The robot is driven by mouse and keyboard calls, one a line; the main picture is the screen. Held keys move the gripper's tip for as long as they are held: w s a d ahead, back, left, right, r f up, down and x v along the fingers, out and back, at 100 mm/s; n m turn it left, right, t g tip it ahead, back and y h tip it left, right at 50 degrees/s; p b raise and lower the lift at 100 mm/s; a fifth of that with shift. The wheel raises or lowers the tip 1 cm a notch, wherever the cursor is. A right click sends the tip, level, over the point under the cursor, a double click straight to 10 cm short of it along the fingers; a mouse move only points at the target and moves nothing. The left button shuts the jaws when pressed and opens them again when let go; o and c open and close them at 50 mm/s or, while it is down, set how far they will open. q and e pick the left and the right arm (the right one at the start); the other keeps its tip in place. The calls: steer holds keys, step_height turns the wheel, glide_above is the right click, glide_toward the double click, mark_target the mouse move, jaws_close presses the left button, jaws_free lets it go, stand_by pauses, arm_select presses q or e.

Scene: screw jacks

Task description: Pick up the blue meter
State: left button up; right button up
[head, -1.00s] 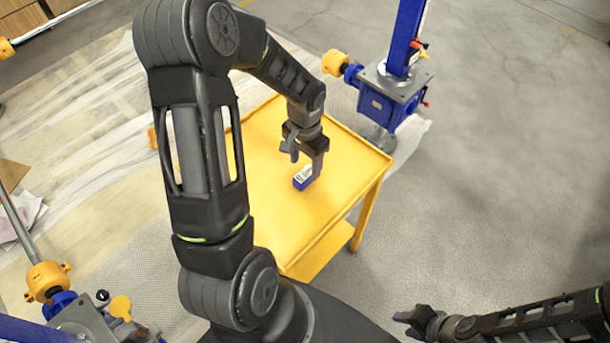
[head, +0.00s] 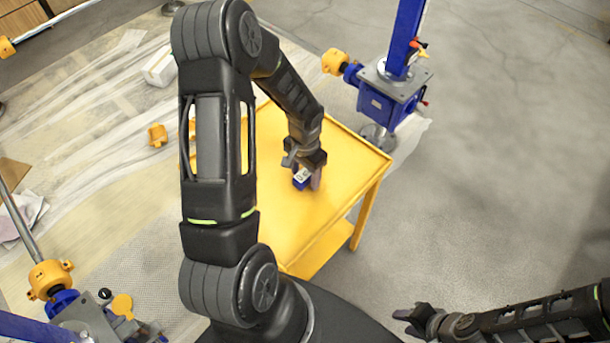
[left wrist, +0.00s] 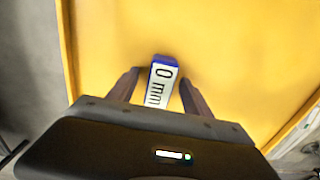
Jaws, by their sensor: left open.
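The blue meter (head: 301,178) is a small blue block with a white display face, on the yellow table. In the left wrist view the meter (left wrist: 161,84) shows the reading "0 mm" and lies between the two fingers. My left gripper (head: 305,180) is over it, pointing down, with its fingers open on either side. In the left wrist view the left gripper (left wrist: 158,85) has a visible gap between each finger and the meter. The near end of the meter is hidden behind the gripper body. My right gripper (head: 405,322) is at the lower right, away from the table; its jaws are too small to judge.
The yellow table (head: 270,225) is otherwise clear around the meter. A blue screw jack (head: 385,100) stands behind its right corner, and another jack (head: 85,318) is at the lower left. A white box (head: 160,66) lies on the floor sheeting. Bare floor is to the right.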

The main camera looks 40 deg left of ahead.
stand_by(0.4)
arm_select(q)
jaws_close()
stand_by(0.4)
